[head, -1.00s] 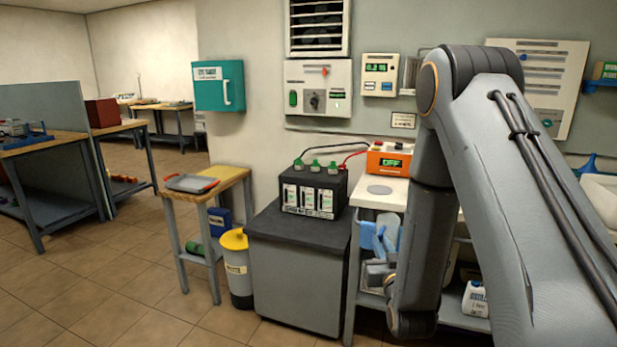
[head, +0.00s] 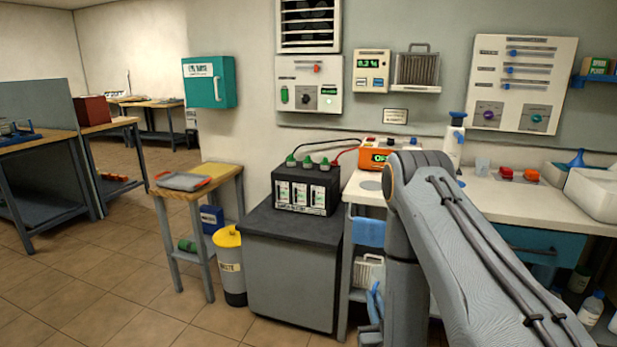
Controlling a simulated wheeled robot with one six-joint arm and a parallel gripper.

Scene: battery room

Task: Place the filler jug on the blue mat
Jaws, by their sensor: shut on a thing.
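My gripper (head: 368,335) shows only in part at the bottom edge of the head view, low in front of the white bench and mostly behind my own arm. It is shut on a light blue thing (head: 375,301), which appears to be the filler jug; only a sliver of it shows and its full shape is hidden. It is held below the bench top. I cannot make out a blue mat in this view.
A black battery (head: 306,187) stands on a grey cabinet (head: 290,270). Right of it is the white bench (head: 480,200) with an orange charger (head: 377,157) and a blue cloth (head: 370,232) on its side. A yellow-lidded bin (head: 230,265) stands left. Open floor lies front left.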

